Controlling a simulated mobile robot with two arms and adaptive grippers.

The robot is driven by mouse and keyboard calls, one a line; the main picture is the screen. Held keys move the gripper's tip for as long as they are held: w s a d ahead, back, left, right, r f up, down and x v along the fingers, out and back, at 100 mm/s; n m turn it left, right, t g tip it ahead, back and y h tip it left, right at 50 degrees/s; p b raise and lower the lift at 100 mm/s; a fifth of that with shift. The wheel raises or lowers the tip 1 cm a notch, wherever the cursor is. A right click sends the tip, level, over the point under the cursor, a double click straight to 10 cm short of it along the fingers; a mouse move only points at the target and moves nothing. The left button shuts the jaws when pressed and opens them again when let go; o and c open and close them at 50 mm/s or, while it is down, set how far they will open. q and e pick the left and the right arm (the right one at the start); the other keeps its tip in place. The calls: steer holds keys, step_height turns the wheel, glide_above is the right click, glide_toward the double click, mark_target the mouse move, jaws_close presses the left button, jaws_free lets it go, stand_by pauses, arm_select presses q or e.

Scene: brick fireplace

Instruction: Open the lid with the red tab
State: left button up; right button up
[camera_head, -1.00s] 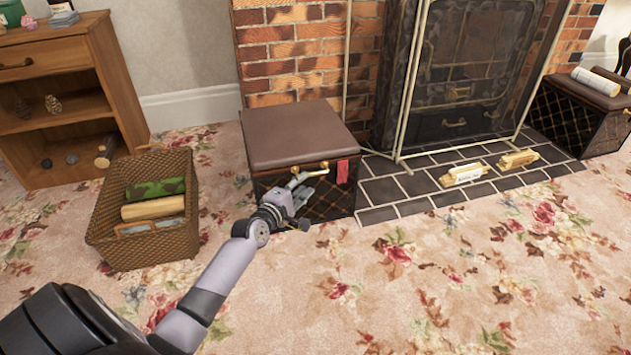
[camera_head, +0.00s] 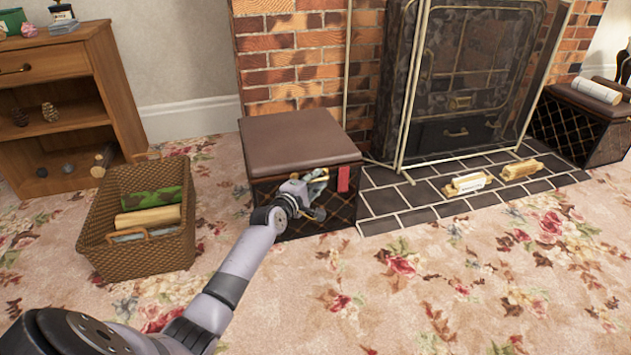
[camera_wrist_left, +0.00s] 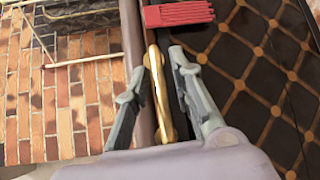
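The box by the fireplace has a brown padded lid (camera_head: 298,138) that lies shut on its dark, diamond-patterned body (camera_head: 344,212). A red tab (camera_head: 343,179) hangs from the lid's front edge; it also shows at the top of the left wrist view (camera_wrist_left: 178,14). My left gripper (camera_head: 320,190) is at the box front, just left of the tab. In the left wrist view its fingers (camera_wrist_left: 157,72) are apart, one on each side of a gold bar handle (camera_wrist_left: 161,98). I cannot tell whether either finger touches the handle. My right gripper is out of view.
A wicker basket (camera_head: 105,239) with logs stands left of the box, before a wooden shelf (camera_head: 66,138). A fire screen (camera_head: 470,80) and tiled hearth (camera_head: 400,199) lie to the right. A similar box (camera_head: 575,130) stands far right. The carpet in front is clear.

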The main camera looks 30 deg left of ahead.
arm_select(q)
jaws_close()
stand_by(0.5)
